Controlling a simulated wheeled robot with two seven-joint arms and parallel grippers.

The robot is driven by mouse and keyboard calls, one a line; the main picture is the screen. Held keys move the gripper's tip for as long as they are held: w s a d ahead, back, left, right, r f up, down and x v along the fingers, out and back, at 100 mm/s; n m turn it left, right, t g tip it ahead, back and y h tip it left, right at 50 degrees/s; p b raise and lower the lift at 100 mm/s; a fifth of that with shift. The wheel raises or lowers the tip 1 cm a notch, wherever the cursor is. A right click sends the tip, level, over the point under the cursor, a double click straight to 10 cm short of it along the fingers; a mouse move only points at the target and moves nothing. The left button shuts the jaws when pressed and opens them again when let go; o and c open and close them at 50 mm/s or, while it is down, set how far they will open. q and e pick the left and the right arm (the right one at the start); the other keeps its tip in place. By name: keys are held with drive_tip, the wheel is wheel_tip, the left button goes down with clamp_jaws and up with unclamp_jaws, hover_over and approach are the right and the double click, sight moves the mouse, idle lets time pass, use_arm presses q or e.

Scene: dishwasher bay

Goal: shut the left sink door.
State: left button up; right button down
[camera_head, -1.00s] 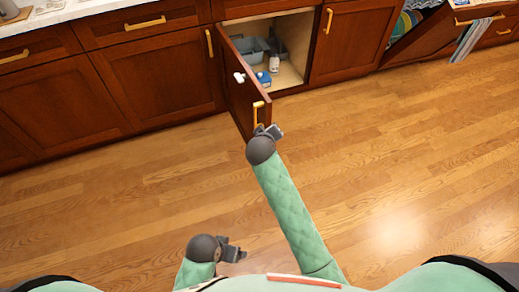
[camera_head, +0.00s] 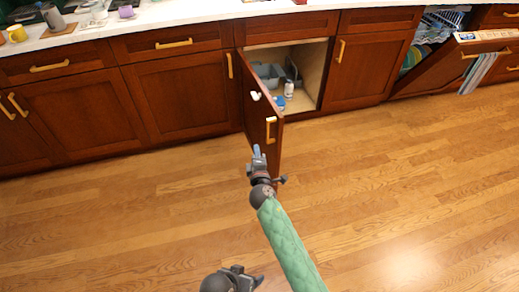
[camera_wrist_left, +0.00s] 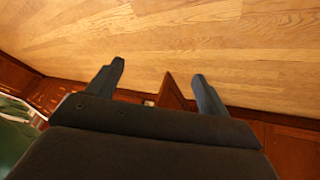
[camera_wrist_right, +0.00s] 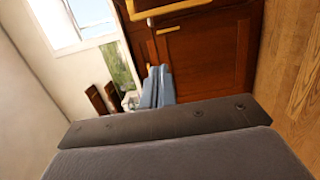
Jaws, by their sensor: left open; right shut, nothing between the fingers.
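The left sink door (camera_head: 262,115) is a reddish-brown wooden panel. My left gripper (camera_head: 254,278) is low in the head view, well away from the door. Its fingers are spread and empty in the left wrist view (camera_wrist_left: 158,82).
The open sink cabinet (camera_head: 312,84) holds a grey bin (camera_head: 268,74), a white bottle (camera_head: 289,89) and a blue item (camera_head: 280,103). The dishwasher door (camera_head: 450,62) hangs partly open at the right. The wooden floor (camera_head: 400,170) is clear.

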use_arm(q)
wheel_tip(320, 180, up, 8)
drive_tip(key=p, duration=0.1)
drive_tip(key=shift+s+a+g+p, duration=0.3)
drive_tip(key=shift+p, duration=0.05)
use_arm(e)
drive_tip(key=w+d, duration=0.2)
drive_tip(key=w, duration=0.7)
drive_tip(key=shift+w+d, duration=0.3)
drive_tip(key=shift+w, duration=0.05)
use_arm(q)
drive_tip(key=shift+f, duration=0.1)
use_arm(e)
drive_tip(key=shift+d, duration=0.15)
